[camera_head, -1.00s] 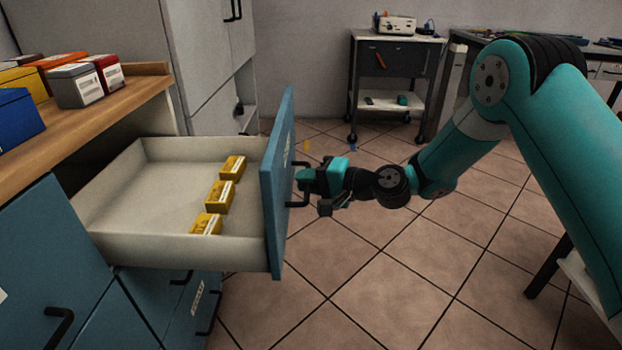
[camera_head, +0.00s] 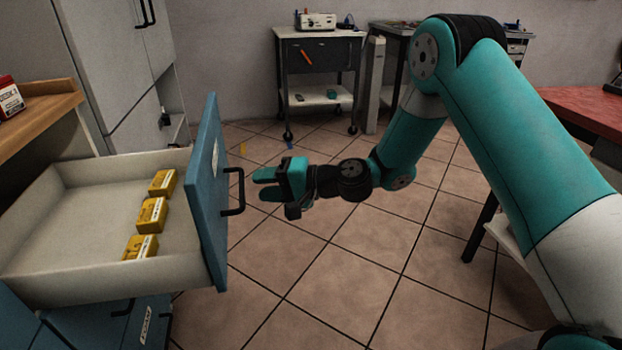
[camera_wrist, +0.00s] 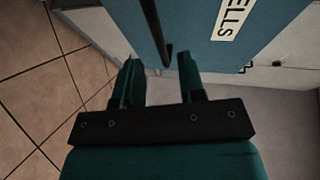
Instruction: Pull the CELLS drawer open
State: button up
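The CELLS drawer (camera_head: 207,190) is pulled well out of its cabinet at the left of the head view. Its front is blue, with a black bar handle (camera_head: 239,192). Several yellow boxes (camera_head: 152,214) lie inside in a row. In the wrist view the label (camera_wrist: 234,14) reads "ELLS" in part, and the handle (camera_wrist: 154,28) runs down toward the fingers. My gripper (camera_head: 262,184) is just right of the handle, with a gap between them. In the wrist view its two fingers (camera_wrist: 160,82) stand apart with nothing between them.
Another drawer front (camera_head: 147,325) with a label is below. A wooden worktop (camera_head: 40,115) is at the left. A wheeled cart (camera_head: 318,70) stands at the back and a red-topped table (camera_head: 590,108) at the right. The tiled floor between is mostly free.

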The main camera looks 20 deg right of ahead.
jog(key=p+v, duration=0.1)
jog(key=v, duration=1)
jog(key=shift+d, duration=0.25)
jog(key=shift+s, duration=0.15)
jog(key=s+a+r+n+g+h, duration=0.3)
jog(key=s+a+r+n+g, duration=0.35)
jog(key=s, duration=0.45)
jog(key=s+d+r+n+h, duration=0.2)
jog(key=s+n+h, duration=0.1)
jog(key=s, duration=0.5)
jog(key=s+d+r+n+h, duration=0.2)
jog(key=s+r+h, duration=0.15)
jog(key=s, duration=0.35)
notch_tip(320, 180, up, 28)
jog(key=p, duration=2.9)
jog(key=shift+f+g, duration=0.2)
jog(key=shift+g, duration=0.15)
jog(key=shift+s+d, duration=0.1)
jog(key=shift+s, duration=0.05)
